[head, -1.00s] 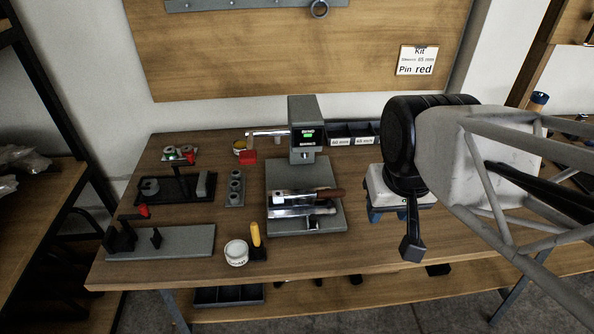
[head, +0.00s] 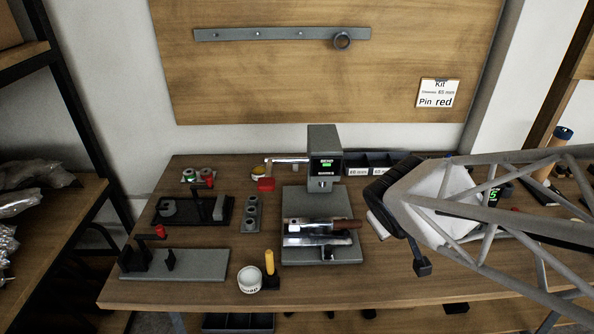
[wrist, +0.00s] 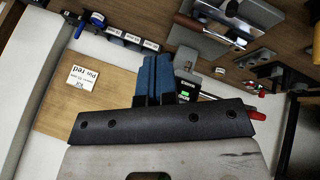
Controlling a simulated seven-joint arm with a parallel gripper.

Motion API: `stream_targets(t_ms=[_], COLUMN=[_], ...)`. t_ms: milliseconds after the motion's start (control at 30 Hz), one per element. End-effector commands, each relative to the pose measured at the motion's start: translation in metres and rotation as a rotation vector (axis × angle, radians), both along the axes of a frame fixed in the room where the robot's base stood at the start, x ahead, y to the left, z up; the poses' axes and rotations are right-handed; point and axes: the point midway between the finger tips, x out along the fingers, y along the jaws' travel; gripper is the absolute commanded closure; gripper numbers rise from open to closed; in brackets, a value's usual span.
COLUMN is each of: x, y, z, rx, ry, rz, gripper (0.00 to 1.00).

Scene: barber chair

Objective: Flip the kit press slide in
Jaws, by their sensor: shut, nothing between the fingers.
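The press (head: 324,155) stands at the back middle of the workbench, with a green-lit display and a red-tipped lever (head: 267,184) on its left. On its grey base lies the slide (head: 318,240), a bright metal part, with a brown-handled metal piece (head: 340,223) across it. These show at the top of the wrist view, the brown handle (wrist: 203,28) near the press. My gripper (wrist: 154,62) has its blue fingers together and empty, apart from the slide. In the head view my arm is right of the press, and the fingertips cannot be made out.
A card (head: 438,93) on the board reads "Kit" and "Pin red". Dark bins (head: 385,160) stand right of the press. Left are a fixture (head: 175,264), a grey holed block (head: 251,214), a white cup (head: 250,279) and a yellow-handled tool (head: 270,262).

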Motion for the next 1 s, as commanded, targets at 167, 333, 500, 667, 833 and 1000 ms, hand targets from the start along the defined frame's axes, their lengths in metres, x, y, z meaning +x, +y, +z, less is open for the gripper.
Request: stream_targets(t_ms=[167, 333, 500, 667, 833, 1000], x=[0.026, 0.043, 0.052, 0.052, 0.043, 0.035], y=[0.015, 0.037, 0.064, 0.092, 0.117, 0.131], z=[-0.023, -0.047, -0.073, -0.099, -0.123, -0.136], rx=[-0.059, -0.086, -0.086, -0.062, -0.021, 0.011], ry=[-0.046, -0.078, -0.096, -0.093, -0.08, -0.065], rz=[0.176, 0.362, 0.558, 0.748, 0.91, 1.013], gripper=[1.0, 1.0, 1.0, 1.0, 1.0, 1.0])
